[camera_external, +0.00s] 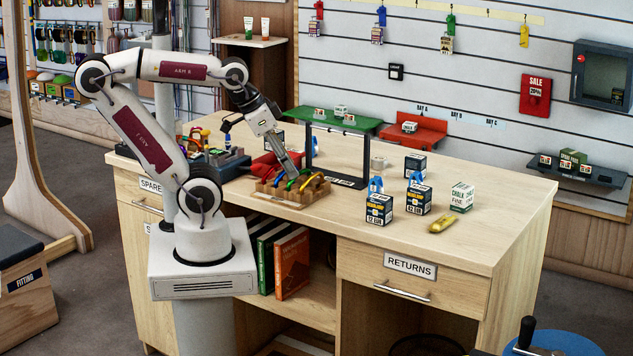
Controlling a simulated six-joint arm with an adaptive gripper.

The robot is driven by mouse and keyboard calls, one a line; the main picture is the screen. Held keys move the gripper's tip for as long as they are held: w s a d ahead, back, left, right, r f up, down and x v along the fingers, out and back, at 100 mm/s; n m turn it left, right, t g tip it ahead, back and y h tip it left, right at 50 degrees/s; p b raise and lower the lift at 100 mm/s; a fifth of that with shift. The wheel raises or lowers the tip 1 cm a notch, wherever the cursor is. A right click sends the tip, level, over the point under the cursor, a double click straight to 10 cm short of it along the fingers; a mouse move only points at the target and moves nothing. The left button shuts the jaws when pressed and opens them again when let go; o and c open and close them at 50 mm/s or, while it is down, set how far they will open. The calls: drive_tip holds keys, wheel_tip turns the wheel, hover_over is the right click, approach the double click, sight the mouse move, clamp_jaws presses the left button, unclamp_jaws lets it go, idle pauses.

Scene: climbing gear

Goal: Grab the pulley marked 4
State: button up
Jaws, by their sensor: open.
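My gripper (293,172) reaches down over a wooden tray (278,199) on the counter. Its jaws are open, with the tips close to several colored pieces in the tray, among them a yellow one (313,181). These pieces are small in this view, and no number can be read on them. I cannot tell which thing is the pulley marked 4. I cannot tell whether the fingertips touch any piece.
A black stand (310,150) rises just right of the tray. Several dark boxes, such as one with a blue top (379,208), a white chalk box (461,197) and a yellow item (441,225) stand further right. A red item (270,163) lies behind the tray.

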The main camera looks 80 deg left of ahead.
drive_tip(key=shift+w, duration=0.15)
